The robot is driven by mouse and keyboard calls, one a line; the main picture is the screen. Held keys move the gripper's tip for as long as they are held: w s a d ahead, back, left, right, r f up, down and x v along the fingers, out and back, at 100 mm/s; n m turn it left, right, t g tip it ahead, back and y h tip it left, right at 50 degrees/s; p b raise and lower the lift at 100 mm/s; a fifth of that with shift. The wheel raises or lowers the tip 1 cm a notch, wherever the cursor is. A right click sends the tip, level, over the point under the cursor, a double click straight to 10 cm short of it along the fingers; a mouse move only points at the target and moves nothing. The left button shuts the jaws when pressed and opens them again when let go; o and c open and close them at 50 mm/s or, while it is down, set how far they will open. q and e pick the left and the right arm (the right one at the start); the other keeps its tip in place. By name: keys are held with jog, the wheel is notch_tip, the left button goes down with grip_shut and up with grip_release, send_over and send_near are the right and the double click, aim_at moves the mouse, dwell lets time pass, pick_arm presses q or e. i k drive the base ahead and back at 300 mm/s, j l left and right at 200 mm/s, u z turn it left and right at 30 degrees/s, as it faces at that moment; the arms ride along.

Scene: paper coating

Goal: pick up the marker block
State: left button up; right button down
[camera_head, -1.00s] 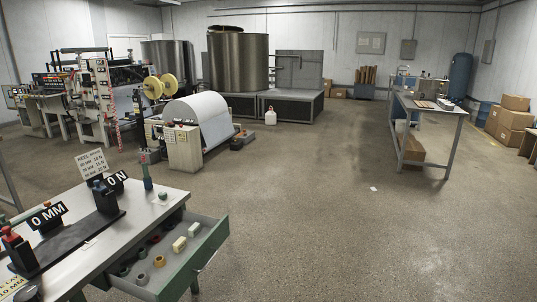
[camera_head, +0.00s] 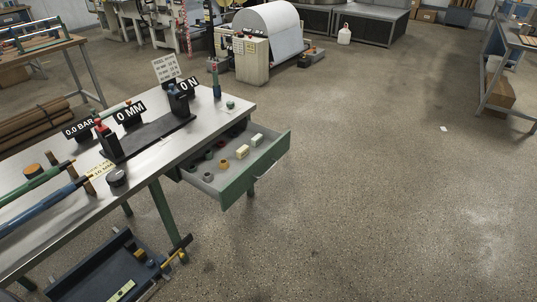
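No gripper of mine is in the head view. I cannot tell for sure which thing is the marker block. Two small cream blocks lie in the open drawer (camera_head: 222,195) of the workbench: one block (camera_head: 242,152) left of the other block (camera_head: 257,140). The drawer sticks out from the right side of the metal-topped workbench (camera_head: 150,165).
On the workbench stand a black fixture with signs, such as the "0 MM" sign (camera_head: 130,115), and green and blue bars. A blue tray (camera_head: 100,275) with tools is low at the bottom left. Open floor (camera_head: 370,200) lies right of the drawer.

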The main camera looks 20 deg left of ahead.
aim_at(257, 139)
jog(key=k+l+u, duration=0.15)
jog(key=l+u, duration=0.25)
jog(key=k+l+u, duration=0.2)
jog(key=u, duration=0.25)
jog(key=i+l, duration=0.25)
jog(key=l, duration=0.25)
